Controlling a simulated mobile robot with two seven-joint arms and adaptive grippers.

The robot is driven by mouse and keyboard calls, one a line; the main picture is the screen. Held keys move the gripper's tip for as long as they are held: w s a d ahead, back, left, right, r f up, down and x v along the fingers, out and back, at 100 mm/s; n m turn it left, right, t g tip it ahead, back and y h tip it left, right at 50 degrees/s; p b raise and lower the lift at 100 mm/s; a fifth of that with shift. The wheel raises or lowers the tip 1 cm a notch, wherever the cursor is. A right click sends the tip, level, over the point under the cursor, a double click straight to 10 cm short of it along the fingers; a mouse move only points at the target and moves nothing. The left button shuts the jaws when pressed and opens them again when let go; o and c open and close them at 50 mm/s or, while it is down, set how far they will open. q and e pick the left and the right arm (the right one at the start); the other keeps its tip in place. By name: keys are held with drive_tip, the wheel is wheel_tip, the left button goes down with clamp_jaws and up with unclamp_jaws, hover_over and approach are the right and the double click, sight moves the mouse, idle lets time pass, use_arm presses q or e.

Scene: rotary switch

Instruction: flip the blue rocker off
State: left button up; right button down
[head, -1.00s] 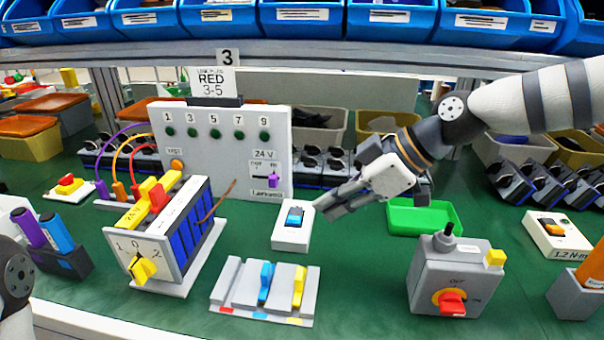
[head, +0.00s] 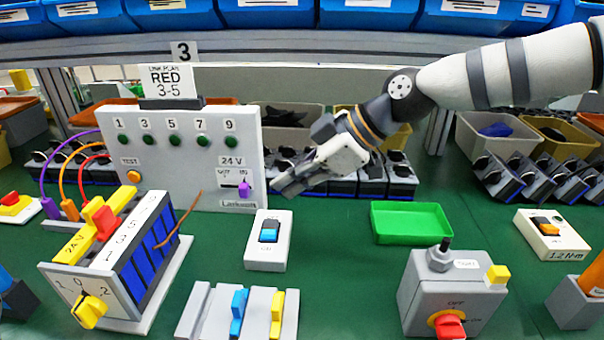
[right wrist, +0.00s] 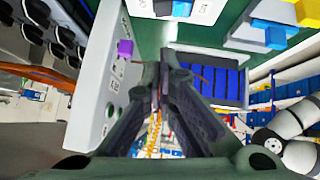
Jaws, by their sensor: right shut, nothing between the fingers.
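The blue rocker (head: 269,230) sits on a small white switch box (head: 266,256) on the green bench, in the middle of the head view. Its far half looks darker and its near half brighter blue. The rocker (right wrist: 182,8) also shows at the top edge of the right wrist view, partly cut off. My right gripper (head: 282,184) is shut and empty. In the head view its fingertips appear above and beyond the box, near the right edge of the panel, apart from the rocker. My left gripper is not in view.
A white panel (head: 180,178) with green buttons stands left of my right gripper. A yellow-blue switch block (head: 150,240), a strip with blue and yellow levers (head: 205,318), a green tray (head: 411,222) and a grey box with a red knob (head: 405,285) surround the switch box.

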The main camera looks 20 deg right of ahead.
sight(277, 224)
drive_tip(key=x, duration=0.4)
drive_tip(key=shift+f, duration=0.2)
drive_tip(key=shift+w+f+b, duration=0.25)
drive_tip(key=shift+f+b, duration=0.05)
drive_tip(key=shift+f, duration=0.9)
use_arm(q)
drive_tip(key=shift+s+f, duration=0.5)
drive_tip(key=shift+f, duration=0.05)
use_arm(e)
drive_tip(key=shift+w+f, duration=0.1)
drive_tip(key=shift+f, duration=0.5)
